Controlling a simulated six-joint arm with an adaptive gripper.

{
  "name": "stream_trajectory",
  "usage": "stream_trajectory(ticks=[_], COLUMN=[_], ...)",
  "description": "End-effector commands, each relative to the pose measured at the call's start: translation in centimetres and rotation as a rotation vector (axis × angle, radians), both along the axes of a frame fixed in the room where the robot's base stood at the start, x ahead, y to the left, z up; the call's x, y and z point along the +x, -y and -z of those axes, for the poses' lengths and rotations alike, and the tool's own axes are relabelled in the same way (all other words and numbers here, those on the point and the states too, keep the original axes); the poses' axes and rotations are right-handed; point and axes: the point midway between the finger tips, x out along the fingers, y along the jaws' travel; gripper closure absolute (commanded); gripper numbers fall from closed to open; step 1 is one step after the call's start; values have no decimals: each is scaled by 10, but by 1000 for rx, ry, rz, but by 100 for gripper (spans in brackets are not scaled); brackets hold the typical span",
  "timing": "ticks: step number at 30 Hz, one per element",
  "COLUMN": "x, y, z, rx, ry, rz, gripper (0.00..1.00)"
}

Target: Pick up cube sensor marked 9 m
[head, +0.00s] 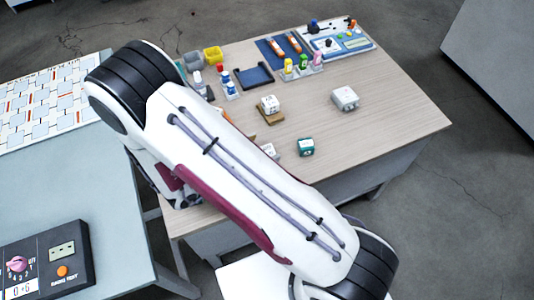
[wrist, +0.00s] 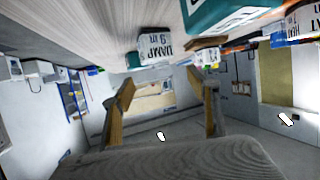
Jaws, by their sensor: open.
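In the wrist view a white cube (wrist: 157,46) with dark lettering that looks like "DAMP" and a smaller line below hangs from the tabletop, which fills the top of this tilted picture. The smaller line is too blurred to read surely as 9 m. A teal cube with a white label (wrist: 232,14) is nearer, at the top right. My gripper (wrist: 163,88) is open and empty; its two fingers stand apart, with the lettered cube beyond them. In the head view a white cube (head: 269,103) sits on a brown stand; its marking is unreadable. My arm hides the gripper there.
In the head view the teal cube (head: 305,147) and a white box (head: 344,97) stand on the wooden table (head: 390,120). Bottles, trays and a panel (head: 340,38) crowd its back edge. The right side of the table is clear. A control box (head: 45,262) is at lower left.

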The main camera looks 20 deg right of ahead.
Motion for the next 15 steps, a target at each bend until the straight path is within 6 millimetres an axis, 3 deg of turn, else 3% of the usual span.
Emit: stream_trajectory(ticks=[15], x=[0], y=[0], z=[10], rx=[0], ry=[0], rz=[1], gripper=[40])
